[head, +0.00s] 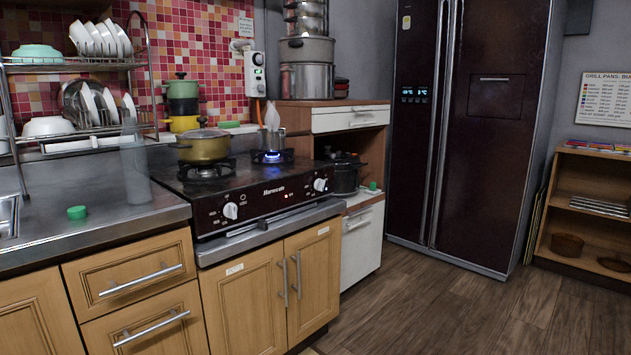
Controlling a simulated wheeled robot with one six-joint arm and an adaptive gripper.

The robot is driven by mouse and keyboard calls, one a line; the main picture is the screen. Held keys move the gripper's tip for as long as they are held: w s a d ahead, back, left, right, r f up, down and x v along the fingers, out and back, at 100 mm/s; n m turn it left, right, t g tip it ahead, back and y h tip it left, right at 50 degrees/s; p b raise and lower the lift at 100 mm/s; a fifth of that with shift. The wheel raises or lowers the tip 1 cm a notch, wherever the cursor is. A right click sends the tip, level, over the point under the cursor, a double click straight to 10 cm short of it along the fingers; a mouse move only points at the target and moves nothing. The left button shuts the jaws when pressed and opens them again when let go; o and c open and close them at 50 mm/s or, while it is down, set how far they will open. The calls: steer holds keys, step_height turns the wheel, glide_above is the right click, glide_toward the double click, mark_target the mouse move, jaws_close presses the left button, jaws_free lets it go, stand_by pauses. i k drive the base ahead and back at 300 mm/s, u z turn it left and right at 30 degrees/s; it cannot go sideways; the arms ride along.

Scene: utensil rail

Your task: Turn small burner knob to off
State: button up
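The black two-burner stove (262,204) stands on the counter at the middle left in the head view. Its right burner (270,158) shows a blue flame, with a small metal pot (272,140) over it. The right white knob (320,184) is on the stove's front panel, below and right of the lit burner. The left white knob (231,211) is below the left burner (206,170), which holds a yellow lidded pot (205,148). The picture is too small to read the knob markings. My gripper is not in view.
A steel sink counter (100,225) with a dish rack (85,140) and green cap (77,213) is on the left. A wooden cabinet (350,112) and dark fridge (470,130) stand to the right. The wooden floor (440,310) in front is clear.

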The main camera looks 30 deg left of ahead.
mark_target(319, 183)
steer(key=u, duration=0.6)
steer(key=i, duration=0.9)
steer(key=u, duration=1.35)
steer(key=i, duration=0.4)
steer(key=u, duration=0.35)
